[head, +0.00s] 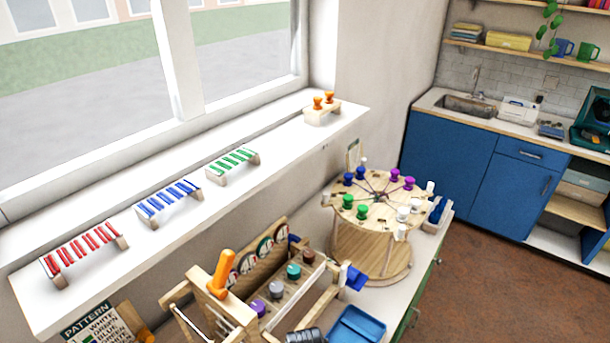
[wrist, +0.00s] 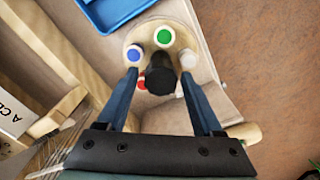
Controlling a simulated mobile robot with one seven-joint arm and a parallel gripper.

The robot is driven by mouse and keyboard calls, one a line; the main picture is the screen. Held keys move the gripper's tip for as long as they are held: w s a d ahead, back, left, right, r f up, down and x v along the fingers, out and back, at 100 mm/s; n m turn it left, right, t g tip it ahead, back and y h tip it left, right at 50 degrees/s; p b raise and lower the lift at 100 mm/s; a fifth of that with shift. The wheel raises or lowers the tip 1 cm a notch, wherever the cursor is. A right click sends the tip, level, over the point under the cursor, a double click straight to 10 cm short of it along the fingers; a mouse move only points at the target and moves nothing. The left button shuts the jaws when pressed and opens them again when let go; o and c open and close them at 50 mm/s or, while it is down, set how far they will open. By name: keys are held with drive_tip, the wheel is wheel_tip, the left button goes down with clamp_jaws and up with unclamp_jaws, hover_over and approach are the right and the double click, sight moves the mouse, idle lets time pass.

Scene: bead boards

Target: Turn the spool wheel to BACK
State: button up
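The spool wheel (head: 375,212) is a round wooden disc with dark dividing lines on a wooden drum, in the head view. Blue spools (head: 348,178) stand at its left back, purple spools (head: 395,176) at its right back, green spools (head: 348,202) at its left front and white spools (head: 403,213) at its right front. Light pegs stick out at its rim. A small card (head: 353,153) stands behind it; its text is unreadable. My gripper (wrist: 160,64) is open in the wrist view, above a small round board with coloured discs and a black knob (wrist: 160,82). No contact is clear.
A wooden rack (head: 285,287) with coloured pots and an orange-handled frame (head: 220,272) stand left of the wheel. A blue tray (head: 357,326) lies in front and also shows in the wrist view (wrist: 112,12). Bead boards line the windowsill (head: 290,135). Brown floor is clear at right.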

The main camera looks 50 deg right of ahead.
drive_tip(key=shift+o, duration=0.6)
wheel_tip(320, 180, up, 13)
drive_tip(key=b, duration=0.1)
idle(0.7)
